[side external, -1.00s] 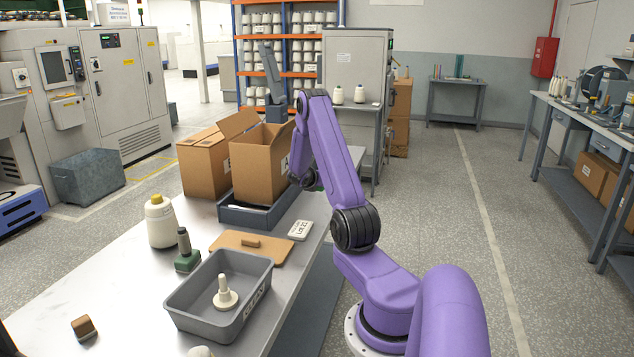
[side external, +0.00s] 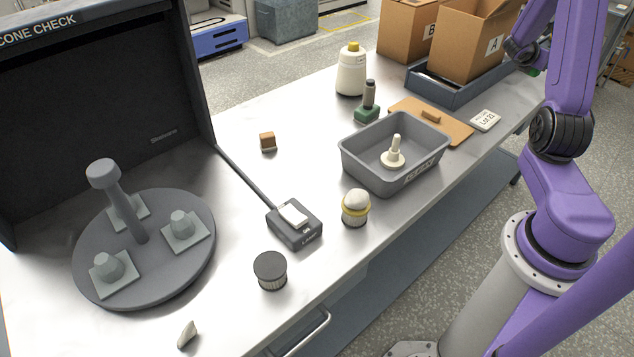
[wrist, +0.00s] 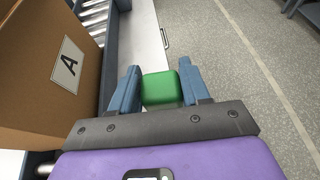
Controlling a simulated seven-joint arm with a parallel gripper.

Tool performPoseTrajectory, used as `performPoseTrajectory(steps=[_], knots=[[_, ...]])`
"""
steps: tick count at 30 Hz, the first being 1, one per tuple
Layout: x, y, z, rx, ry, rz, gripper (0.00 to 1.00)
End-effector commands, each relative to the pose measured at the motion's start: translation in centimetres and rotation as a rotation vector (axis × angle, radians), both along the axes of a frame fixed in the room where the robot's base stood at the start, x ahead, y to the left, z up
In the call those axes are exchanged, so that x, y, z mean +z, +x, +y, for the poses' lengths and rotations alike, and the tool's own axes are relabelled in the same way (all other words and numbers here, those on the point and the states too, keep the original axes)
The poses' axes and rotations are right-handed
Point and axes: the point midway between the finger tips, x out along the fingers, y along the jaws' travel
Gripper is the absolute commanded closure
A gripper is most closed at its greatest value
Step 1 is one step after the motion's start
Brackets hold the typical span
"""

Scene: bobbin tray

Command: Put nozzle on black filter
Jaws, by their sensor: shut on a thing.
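My gripper (wrist: 160,72) is shut on a green block (wrist: 160,90), with one blue-grey finger on each side, beside box A. In the side view the gripper is mostly cut off or hidden, with a bit of green (side external: 534,71) below it. The black filter (side external: 270,270) appears to be the dark-lidded ribbed cylinder near the table's front edge. No part is plainly labelled a nozzle. A grey spout-like piece on a green base (side external: 368,104) stands behind the grey bin, and a cream stemmed piece (side external: 393,156) stands inside it.
Box A (wrist: 25,70) stands close left of my gripper. A wooden board (side external: 455,128) lies behind the bin.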

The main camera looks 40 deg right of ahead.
Motion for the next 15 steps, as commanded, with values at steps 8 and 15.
performPoseTrajectory(steps=[8, 15], knots=[[1.7, 3.0, 1.5, 0.075, -0.001, 0.000, 0.84], [1.7, 8.9, 5.3, 0.231, -0.002, 0.000, 0.84]])
